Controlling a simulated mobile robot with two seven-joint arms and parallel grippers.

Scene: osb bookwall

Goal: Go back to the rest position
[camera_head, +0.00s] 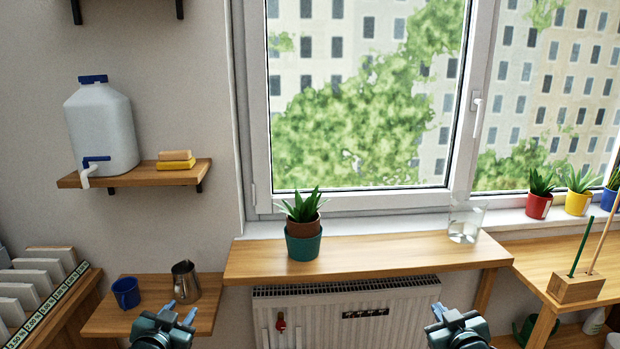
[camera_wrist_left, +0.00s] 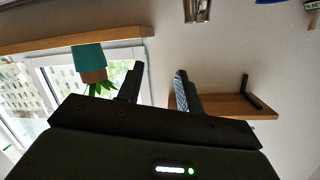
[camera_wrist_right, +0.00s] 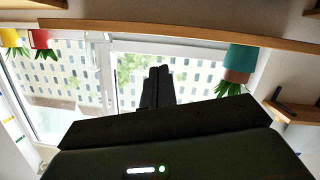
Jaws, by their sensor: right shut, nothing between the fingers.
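My left gripper (camera_head: 179,311) is at the bottom of the head view, in front of the low wall shelf. In the left wrist view its two fingers (camera_wrist_left: 158,75) stand apart with nothing between them. My right gripper (camera_head: 438,310) is at the bottom of the head view, at the right end of the radiator. In the right wrist view its fingers (camera_wrist_right: 158,72) are together and hold nothing. Both grippers are apart from the objects around them.
A potted plant (camera_head: 304,226) in a teal pot and a glass jug (camera_head: 465,221) stand on the wooden window shelf (camera_head: 380,262). A blue mug (camera_head: 126,292) and a metal pitcher (camera_head: 186,281) stand on the low shelf. The radiator (camera_head: 350,315) is below the window.

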